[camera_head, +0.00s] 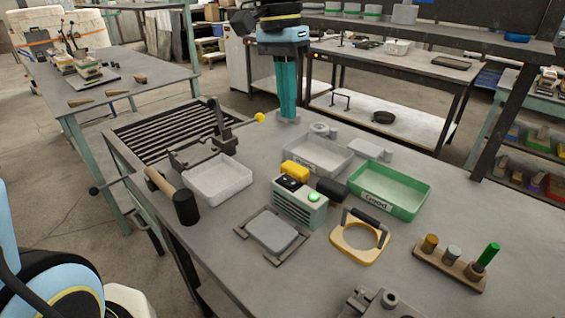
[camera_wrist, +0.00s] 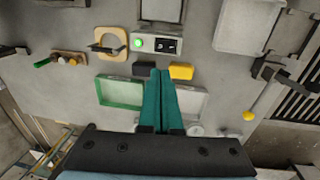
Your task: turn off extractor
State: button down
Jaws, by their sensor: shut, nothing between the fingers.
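A small grey-green box with a slatted side (camera_head: 299,207), which looks like the extractor, stands mid-table. Its top has a green round button (camera_head: 313,197), which looks lit, and a black panel with small switches (camera_head: 289,183). In the wrist view the box (camera_wrist: 156,45) is above my fingertips, with the green button (camera_wrist: 137,43) at its left end. My gripper (camera_head: 289,119) points down at the far side of the table, well behind the box and apart from it. Its teal fingers, also in the wrist view (camera_wrist: 160,72), are together and empty.
A yellow block (camera_head: 295,170) and a black block (camera_head: 332,190) lie beside the box. A green tray (camera_head: 400,205) and a grey tray (camera_head: 325,165) stand behind it. A yellow-knobbed lever (camera_head: 260,118) rises left of my gripper. A ring-shaped handled tool (camera_head: 345,252) lies in front.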

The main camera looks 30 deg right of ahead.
aim_at(292, 182)
jog(key=f, duration=0.4)
jog(key=s+f+p, duration=0.1)
jog(key=f, duration=0.4)
jog(key=f+p, duration=0.1)
jog(key=f, duration=0.4)
jog(key=shift+s+d, duration=0.2)
jog(key=shift+s, duration=0.1)
jog(key=shift+s+f, duration=0.1)
jog(key=shift+f, duration=0.2)
jog(key=shift+a+r, duration=0.1)
jog(key=shift+w+a+p, duration=0.15)
jog(key=shift+w+p, duration=0.35)
jog(key=shift+w, duration=0.3)
jog(key=shift+r, duration=0.1)
